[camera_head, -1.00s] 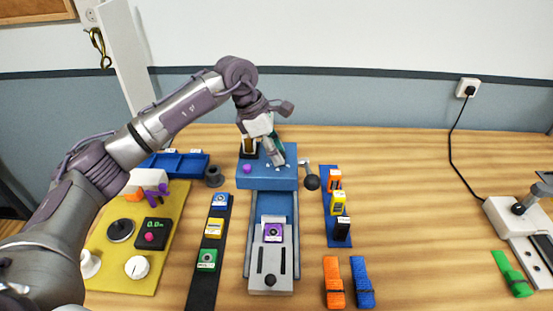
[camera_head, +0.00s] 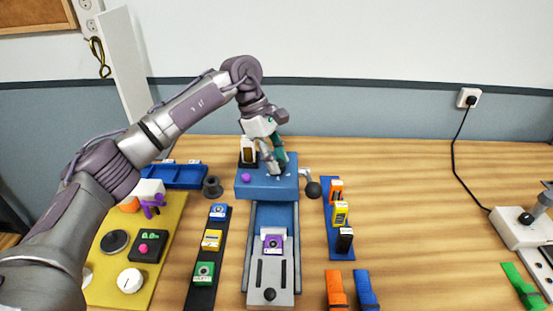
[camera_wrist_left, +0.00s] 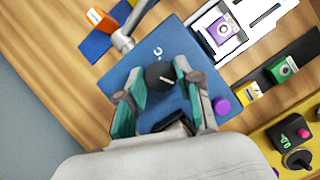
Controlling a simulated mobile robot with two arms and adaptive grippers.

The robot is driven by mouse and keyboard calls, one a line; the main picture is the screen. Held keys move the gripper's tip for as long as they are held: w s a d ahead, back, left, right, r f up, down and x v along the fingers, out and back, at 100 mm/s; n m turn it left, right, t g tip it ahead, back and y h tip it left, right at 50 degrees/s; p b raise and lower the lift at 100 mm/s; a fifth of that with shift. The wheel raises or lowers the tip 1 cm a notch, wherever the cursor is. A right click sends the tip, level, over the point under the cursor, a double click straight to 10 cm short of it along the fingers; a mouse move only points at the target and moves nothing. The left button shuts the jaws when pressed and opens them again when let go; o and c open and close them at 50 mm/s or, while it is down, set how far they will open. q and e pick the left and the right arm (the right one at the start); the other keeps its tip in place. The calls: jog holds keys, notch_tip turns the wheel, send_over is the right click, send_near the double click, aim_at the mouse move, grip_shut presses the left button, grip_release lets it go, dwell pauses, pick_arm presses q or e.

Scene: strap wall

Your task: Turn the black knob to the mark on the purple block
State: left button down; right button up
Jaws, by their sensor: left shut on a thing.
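A lever with a black ball (camera_head: 313,189) juts from the box's right side, a purple button (camera_head: 246,178) is on its top. Black (camera_head: 203,270) and blue (camera_head: 337,215) strips with coloured blocks flank the slide. Orange and blue straps lie front right.

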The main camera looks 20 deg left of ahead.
pick_arm(q)
jog(key=c, duration=0.8)
grip_release()
jog(key=shift+o, duration=0.2)
jog(key=v, duration=1.2)
